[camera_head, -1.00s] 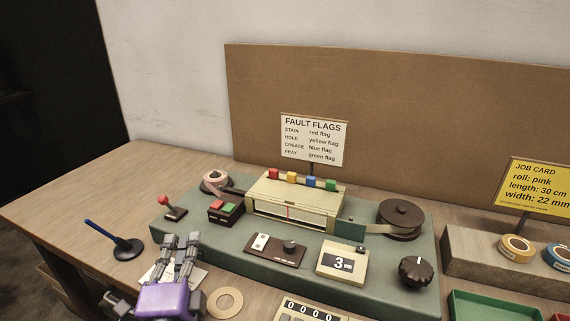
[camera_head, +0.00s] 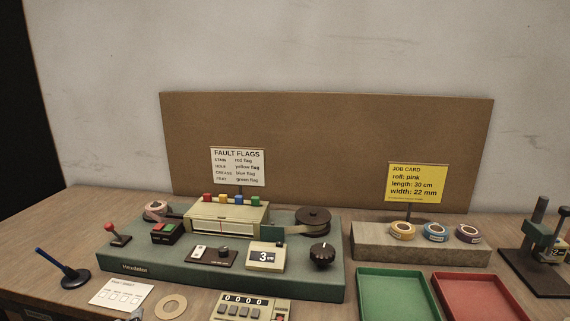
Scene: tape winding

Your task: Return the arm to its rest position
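Neither gripper shows clearly now. A small grey piece (camera_head: 137,314) pokes in at the bottom edge, below the paper form; I cannot tell what it is. The green tape winding machine (camera_head: 120,267) stands on the table, with a pink roll (camera_head: 155,209) at its left end and a dark reel (camera_head: 313,220) at its right. A pale tape strip leads to the dark reel. The length display (camera_head: 266,257) reads 3 cm. The job card (camera_head: 417,183) asks for roll pink, length 30 cm, width 22 mm.
A pen in a holder (camera_head: 75,276), a paper form (camera_head: 121,294), a cardboard ring (camera_head: 171,307) and a counter (camera_head: 250,309) reading 0000 lie in front. Three rolls sit on a grey block (camera_head: 372,244). Green (camera_head: 362,297) and red (camera_head: 439,282) trays and a dark stand (camera_head: 537,277) are right.

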